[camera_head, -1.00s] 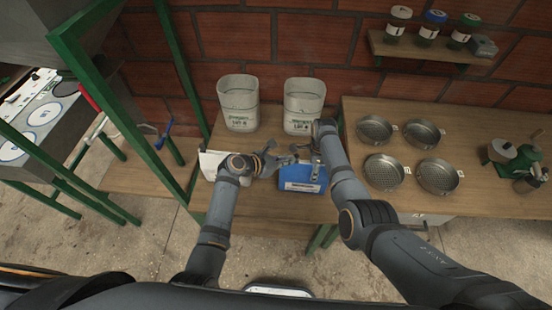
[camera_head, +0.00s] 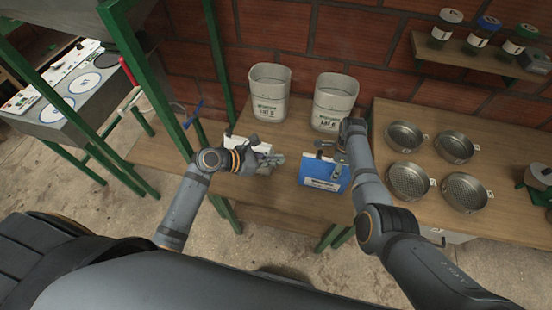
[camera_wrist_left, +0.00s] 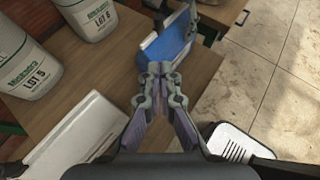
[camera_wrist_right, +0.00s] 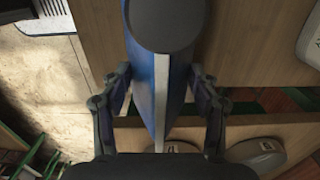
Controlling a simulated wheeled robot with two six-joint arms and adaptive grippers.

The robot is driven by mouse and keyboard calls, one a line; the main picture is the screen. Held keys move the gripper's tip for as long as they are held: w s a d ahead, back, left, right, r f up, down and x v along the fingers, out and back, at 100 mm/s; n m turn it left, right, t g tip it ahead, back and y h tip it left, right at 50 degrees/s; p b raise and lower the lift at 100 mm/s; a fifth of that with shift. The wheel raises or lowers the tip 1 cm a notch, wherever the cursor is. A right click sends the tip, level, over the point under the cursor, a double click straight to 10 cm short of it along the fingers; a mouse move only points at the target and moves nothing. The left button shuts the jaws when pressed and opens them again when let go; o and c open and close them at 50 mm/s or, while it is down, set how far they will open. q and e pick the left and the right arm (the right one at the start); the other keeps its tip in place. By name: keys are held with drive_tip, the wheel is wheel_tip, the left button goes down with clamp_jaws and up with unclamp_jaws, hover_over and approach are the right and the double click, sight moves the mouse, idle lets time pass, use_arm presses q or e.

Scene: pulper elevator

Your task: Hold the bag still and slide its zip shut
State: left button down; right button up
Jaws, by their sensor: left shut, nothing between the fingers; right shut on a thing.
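The blue bag (camera_head: 323,178) with a white label stands on the wooden bench; it also shows in the left wrist view (camera_wrist_left: 165,50). My left gripper (camera_head: 280,160) is shut and empty, a little left of the bag and apart from it. Its closed fingertips (camera_wrist_left: 160,70) point toward the bag in the left wrist view. My right gripper (camera_wrist_right: 162,100) is shut on the bag, whose narrow blue and pale edge (camera_wrist_right: 161,85) runs between its fingers. A dark round part covers the far end there. The zip and its slider cannot be made out clearly.
Two pale lot buckets (camera_head: 269,95) (camera_head: 334,102) stand behind the bag. A white flat object (camera_head: 245,143) lies behind my left gripper. Several round metal sieves (camera_head: 409,181) sit on the bench at right. A green frame post (camera_head: 216,80) rises at left.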

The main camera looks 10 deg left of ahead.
drive_tip(key=shift+s, duration=0.1)
use_arm(q)
drive_tip(key=m+g+h, duration=0.4)
drive_tip(key=m+h, duration=0.1)
approach(319, 155)
drive_tip(key=x, duration=0.5)
drive_tip(key=shift+w+f, duration=0.3)
drive_tip(key=shift+w, duration=0.1)
drive_tip(key=shift+w+d, duration=0.1)
drive_tip(key=shift+d, duration=0.2)
drive_tip(key=shift+d, duration=0.1)
